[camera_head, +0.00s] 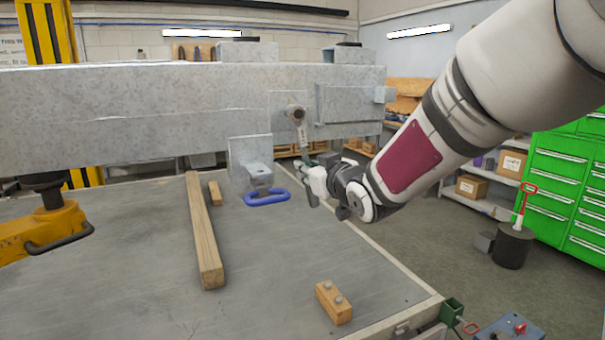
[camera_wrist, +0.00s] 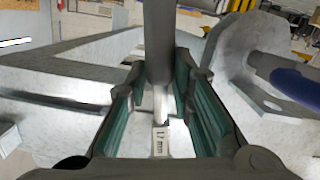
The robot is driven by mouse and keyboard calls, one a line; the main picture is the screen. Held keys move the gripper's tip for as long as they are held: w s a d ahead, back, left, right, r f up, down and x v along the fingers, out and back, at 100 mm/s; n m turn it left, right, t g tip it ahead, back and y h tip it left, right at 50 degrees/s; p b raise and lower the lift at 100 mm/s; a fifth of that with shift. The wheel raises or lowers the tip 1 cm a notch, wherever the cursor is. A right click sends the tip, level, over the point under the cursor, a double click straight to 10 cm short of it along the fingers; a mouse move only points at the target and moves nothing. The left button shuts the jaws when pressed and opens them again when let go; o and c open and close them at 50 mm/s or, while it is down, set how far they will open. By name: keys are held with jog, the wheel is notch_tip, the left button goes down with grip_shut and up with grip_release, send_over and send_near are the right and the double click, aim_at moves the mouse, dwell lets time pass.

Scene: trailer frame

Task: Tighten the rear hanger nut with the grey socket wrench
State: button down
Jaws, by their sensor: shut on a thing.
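The grey socket wrench (camera_head: 301,136) stands nearly upright in the head view, its round head (camera_head: 296,112) against a plate on the side of the galvanised trailer frame (camera_head: 150,100). The rear hanger nut is hidden, so I cannot tell if the socket is seated on it. My gripper (camera_head: 306,170) is shut on the lower part of the wrench. In the wrist view, the wrench handle (camera_wrist: 158,50) runs between the green-padded fingers of my gripper (camera_wrist: 160,108), with a "17 mm" label near the palm.
A long timber (camera_head: 205,235), a small wood piece (camera_head: 216,194) and a wooden block with two bolts (camera_head: 333,303) lie on the bench (camera_head: 130,270). A yellow jack (camera_head: 40,235) stands left. The bench's middle right is clear.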

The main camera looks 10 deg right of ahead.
jog(key=w+d+r+n+t+h+b, duration=0.1)
jog(key=w+d+r+n+b, duration=0.1)
jog(key=d+r+n+b, duration=0.3)
jog(key=d+r+n, duration=0.1)
jog(key=d+n, duration=0.2)
jog(key=shift+w+n, duration=0.3)
jog(key=shift+n, duration=0.1)
dwell(0.5)
jog(key=shift+s+a+f+m, duration=0.15)
jog(key=shift+a+f+m, duration=0.35)
jog(key=shift+f+m, duration=0.3)
